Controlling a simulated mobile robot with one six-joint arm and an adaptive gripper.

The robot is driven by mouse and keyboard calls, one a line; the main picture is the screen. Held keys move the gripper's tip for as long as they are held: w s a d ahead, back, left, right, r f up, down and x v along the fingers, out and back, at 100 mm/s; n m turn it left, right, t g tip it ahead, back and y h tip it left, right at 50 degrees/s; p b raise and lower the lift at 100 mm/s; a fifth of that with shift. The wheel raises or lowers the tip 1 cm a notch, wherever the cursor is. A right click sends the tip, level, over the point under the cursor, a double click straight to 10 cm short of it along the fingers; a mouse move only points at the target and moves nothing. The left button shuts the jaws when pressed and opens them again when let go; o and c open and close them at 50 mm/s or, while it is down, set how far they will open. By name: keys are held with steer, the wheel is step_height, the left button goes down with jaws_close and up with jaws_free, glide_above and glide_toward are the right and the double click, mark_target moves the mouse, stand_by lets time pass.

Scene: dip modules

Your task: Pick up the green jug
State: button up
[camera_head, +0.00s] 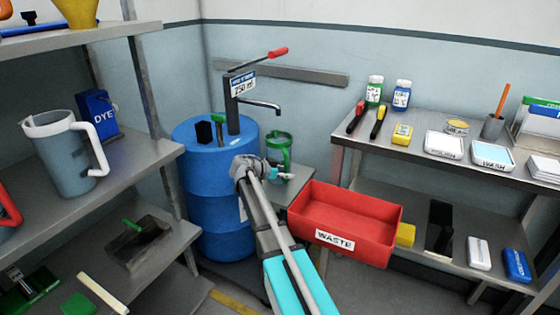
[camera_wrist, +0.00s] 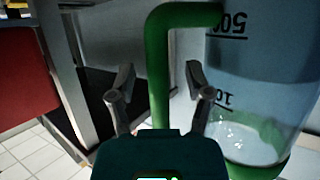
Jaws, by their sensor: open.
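The green jug (camera_head: 281,146) stands on a small grey stand beside the blue barrel in the head view. My gripper (camera_wrist: 162,84) is open. In the wrist view its two fingers appear on either side of the upright part of the green handle, with gaps showing. Whether the handle lies fully between the fingertips in depth is hard to tell. In the head view my wrist hides the lower left of the jug.
The blue barrel (camera_head: 205,190) with a pump spout stands left of the jug. The red waste bin (camera_head: 345,222) is close on the right. A shelf with a grey jug (camera_head: 66,158) is at left. A bench (camera_head: 450,160) with bottles and trays is at right.

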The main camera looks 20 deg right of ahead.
steer(key=shift+c, duration=0.2)
jaws_close()
steer(key=shift+r, duration=0.2)
stand_by(0.5)
step_height(320, 180, up, 2)
steer(key=p, duration=0.2)
steer(key=shift+r+p, duration=0.1)
steer(key=shift+p, duration=0.25)
steer(key=s+a+r+p, duration=0.4)
steer(key=s+r+p, duration=0.6)
steer(key=s, duration=0.3)
steer(key=shift+s+a+r, duration=0.15)
steer(key=shift+r, duration=0.05)
